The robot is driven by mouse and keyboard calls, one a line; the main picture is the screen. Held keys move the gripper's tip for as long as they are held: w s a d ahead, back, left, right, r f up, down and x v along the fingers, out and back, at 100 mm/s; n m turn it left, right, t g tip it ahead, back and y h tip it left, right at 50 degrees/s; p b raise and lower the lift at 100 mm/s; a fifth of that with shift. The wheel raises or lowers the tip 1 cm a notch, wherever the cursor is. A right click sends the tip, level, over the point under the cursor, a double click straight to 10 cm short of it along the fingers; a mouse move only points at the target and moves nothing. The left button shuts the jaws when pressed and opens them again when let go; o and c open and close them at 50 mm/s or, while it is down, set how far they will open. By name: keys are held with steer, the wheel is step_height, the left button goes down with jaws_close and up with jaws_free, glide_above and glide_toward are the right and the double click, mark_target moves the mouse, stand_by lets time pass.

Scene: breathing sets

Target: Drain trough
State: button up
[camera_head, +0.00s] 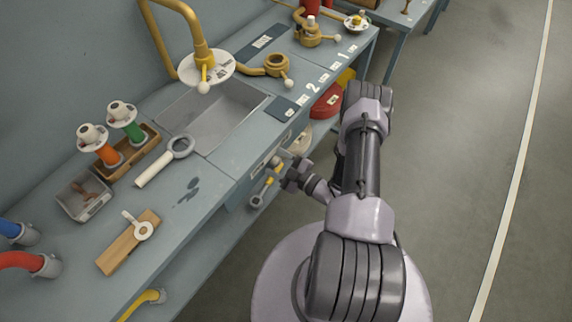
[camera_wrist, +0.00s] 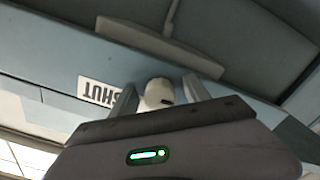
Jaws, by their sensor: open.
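The trough (camera_head: 213,118) is a grey rectangular basin sunk in the bench top, below a yellow spout with a white disc. It looks empty. My gripper (camera_head: 283,163) is at the bench's front edge beside the trough. In the wrist view my gripper (camera_wrist: 160,92) is open, with a finger on each side of a pale rounded knob (camera_wrist: 158,93). I cannot tell whether the fingers touch it. A label reading SHUT (camera_wrist: 97,90) is beside the knob, upside down in this view. Below the bench front, a yellow and grey fitting with a ring (camera_head: 257,199) shows. The knob's stem is hidden.
The bench top holds a white-handled ring tool (camera_head: 165,162), a wooden rack (camera_head: 132,155) with orange and green pieces, a clear box (camera_head: 83,196) and a wooden block (camera_head: 125,246). A red part (camera_head: 326,103) sits under the bench. The floor (camera_head: 470,130) to the right is clear.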

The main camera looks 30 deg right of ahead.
steer(key=p+v, duration=0.3)
steer(key=v, duration=1.4)
steer(key=shift+s, duration=0.2)
steer(key=shift+d, duration=0.1)
